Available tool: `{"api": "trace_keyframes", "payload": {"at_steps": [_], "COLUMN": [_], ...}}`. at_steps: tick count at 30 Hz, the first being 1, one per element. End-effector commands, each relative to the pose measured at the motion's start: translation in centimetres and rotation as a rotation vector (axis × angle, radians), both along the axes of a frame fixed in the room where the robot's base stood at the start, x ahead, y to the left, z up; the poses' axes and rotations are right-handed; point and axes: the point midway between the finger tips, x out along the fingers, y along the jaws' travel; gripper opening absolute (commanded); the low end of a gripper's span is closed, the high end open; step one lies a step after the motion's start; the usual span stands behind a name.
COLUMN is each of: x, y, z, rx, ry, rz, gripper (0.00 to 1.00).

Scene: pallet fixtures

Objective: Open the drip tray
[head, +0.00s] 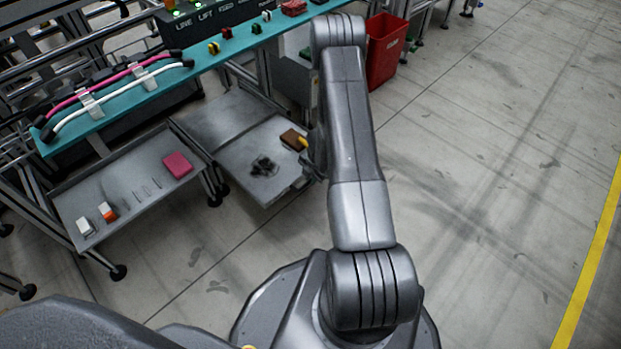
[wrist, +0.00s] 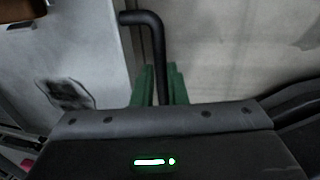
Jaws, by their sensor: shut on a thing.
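The drip tray (head: 238,158) is a flat grey metal tray, pulled out from under the teal bench, with a dark stain on it. Its bare surface fills the left of the wrist view (wrist: 98,50). A black bent bar handle (wrist: 156,45) runs along the tray's edge there. My gripper (wrist: 158,88) has green fingers, one on each side of the handle, and is shut on it. In the head view my arm covers most of the gripper and the tray's right edge.
A brown block (head: 292,139) lies on the tray's far right part. A second grey shelf (head: 133,188) at left holds a pink block (head: 177,165) and small items. A red bin (head: 384,50) stands behind my arm. Open concrete floor lies to the right.

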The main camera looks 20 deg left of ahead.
Motion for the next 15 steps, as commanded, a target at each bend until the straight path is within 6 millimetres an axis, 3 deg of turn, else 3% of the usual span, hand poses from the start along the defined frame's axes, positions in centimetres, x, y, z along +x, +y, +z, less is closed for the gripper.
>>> {"api": "trace_keyframes", "payload": {"at_steps": [9,10,12,15], "x": [-0.10,-0.10,-0.10,-0.07], "y": [-0.10,-0.09,-0.08,-0.06], "z": [-0.02,-0.02,-0.02,-0.01], "rx": [-0.001,-0.001,-0.001,-0.001], "ry": [0.002,0.002,0.002,0.002], "rz": [-0.001,-0.001,-0.001,-0.001], "gripper": [0.00,0.18,0.32,0.34]}}
